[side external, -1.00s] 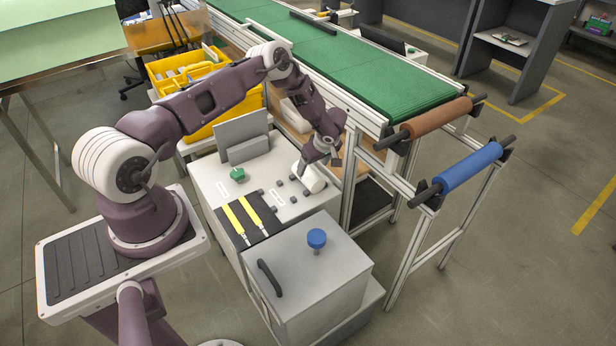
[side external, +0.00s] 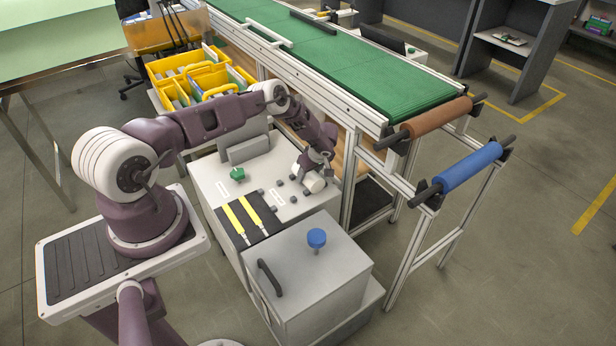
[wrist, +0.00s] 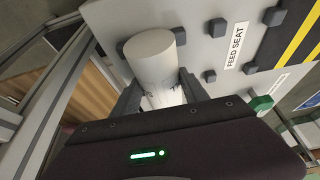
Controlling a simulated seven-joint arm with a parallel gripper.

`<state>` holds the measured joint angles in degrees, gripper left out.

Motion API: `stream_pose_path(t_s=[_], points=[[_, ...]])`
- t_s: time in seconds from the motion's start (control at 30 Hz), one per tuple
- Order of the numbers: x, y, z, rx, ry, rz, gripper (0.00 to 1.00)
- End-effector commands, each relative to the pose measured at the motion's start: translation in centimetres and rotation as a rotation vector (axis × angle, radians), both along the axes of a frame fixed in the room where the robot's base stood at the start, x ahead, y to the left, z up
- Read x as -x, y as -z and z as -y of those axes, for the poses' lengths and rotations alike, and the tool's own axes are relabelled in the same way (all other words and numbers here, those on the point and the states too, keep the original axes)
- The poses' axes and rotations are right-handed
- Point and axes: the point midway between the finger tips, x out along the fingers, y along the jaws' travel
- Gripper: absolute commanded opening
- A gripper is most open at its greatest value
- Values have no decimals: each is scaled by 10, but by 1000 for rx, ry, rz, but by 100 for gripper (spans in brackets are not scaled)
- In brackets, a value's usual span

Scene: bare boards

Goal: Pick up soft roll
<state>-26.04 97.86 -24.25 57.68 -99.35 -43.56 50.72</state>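The soft roll looks to be the white cylinder (side external: 313,183) at the right edge of the pale bench top. In the wrist view the roll (wrist: 152,58) lies lengthwise between my two fingers, one at each side, its round end towards the top. My gripper (wrist: 160,95) is down around it; in the side view my gripper (side external: 318,168) covers part of the roll. The fingers stand very close to the roll's sides, but whether they press on it cannot be seen. The roll's near end is hidden by my gripper.
Dark pegs (wrist: 217,28) and a "FEED SEAT" label (wrist: 235,47) are beside the roll. The conveyor frame (side external: 349,180) rises close on the right. A grey box with a blue knob (side external: 316,238) stands in front.

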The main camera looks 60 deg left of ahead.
Motion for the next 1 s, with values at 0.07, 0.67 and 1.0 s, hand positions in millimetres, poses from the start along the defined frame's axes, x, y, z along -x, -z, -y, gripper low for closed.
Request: stream_pose_path(t_s=[0.07, 0.67, 1.0], points=[[0, 0, 0, 0, 0, 0, 7], [-1, -78, 0, -1, 1, 3, 0], [72, -81, -12, -1, 31, -9, 0]])
